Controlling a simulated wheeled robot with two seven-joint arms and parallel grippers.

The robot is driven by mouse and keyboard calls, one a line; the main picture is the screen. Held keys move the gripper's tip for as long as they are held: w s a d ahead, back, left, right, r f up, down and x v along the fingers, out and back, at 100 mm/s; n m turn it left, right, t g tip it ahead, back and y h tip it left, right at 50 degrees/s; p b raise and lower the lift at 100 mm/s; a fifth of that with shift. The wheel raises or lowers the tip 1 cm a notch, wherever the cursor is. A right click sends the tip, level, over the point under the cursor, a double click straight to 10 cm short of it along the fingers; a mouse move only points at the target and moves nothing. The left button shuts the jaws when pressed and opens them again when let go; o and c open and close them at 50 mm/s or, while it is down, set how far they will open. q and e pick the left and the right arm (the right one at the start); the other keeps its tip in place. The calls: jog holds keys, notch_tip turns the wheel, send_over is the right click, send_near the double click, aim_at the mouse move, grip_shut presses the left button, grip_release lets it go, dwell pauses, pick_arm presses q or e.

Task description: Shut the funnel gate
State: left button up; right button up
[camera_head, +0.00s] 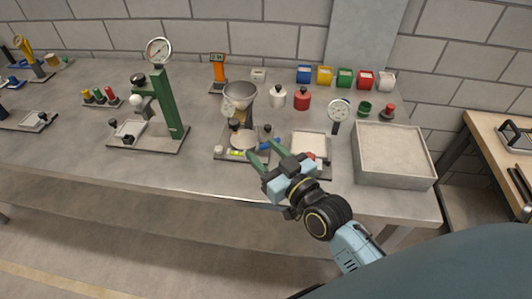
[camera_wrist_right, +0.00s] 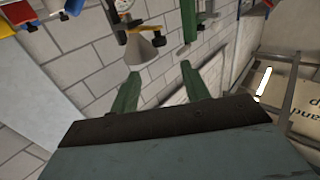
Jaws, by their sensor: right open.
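The metal funnel (camera_head: 240,95) stands on a stand at the middle of the bench in the head view. A dark knob (camera_head: 235,124) sits just under it, probably at the gate; whether the gate is open or shut is too small to tell. Below is a pale sandy bed (camera_head: 243,140) on a grey base plate. My right gripper (camera_head: 261,151), with green fingers, is open and empty, to the lower right of the funnel and near the base's right side. Its fingers also show apart in the right wrist view (camera_wrist_right: 158,82). My left gripper is not in view.
A green press stand (camera_head: 168,105) with a dial stands left of the funnel. A small tray (camera_head: 309,145) and dial gauge (camera_head: 339,112) are right of it. A large grey tray (camera_head: 393,181) lies at the right. Coloured bins, a white jar and a red jar (camera_head: 301,99) stand behind.

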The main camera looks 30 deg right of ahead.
aim_at(237, 126)
jog(key=shift+m, duration=0.3)
jog(key=c, duration=0.5)
jog(key=shift+s+m, duration=0.2)
jog(key=shift+m, duration=0.2)
jog(key=shift+c, duration=1.2)
jog(key=shift+s+m, duration=0.25)
jog(key=shift+m, duration=0.55)
jog(key=shift+c, duration=1.3)
jog(key=shift+s+r+m, duration=0.1)
jog(key=shift+s+m, duration=0.15)
jog(key=shift+m, duration=0.55)
grip_shut()
jog(key=w+m, duration=0.3)
jog(key=m, duration=0.1)
jog(key=w+a+m, duration=0.1)
jog(key=w+m, duration=0.2)
jog(key=m, duration=0.2)
jog(key=w+m+g, duration=0.1)
jog(key=w+m, duration=0.3)
jog(key=shift+a, duration=0.4)
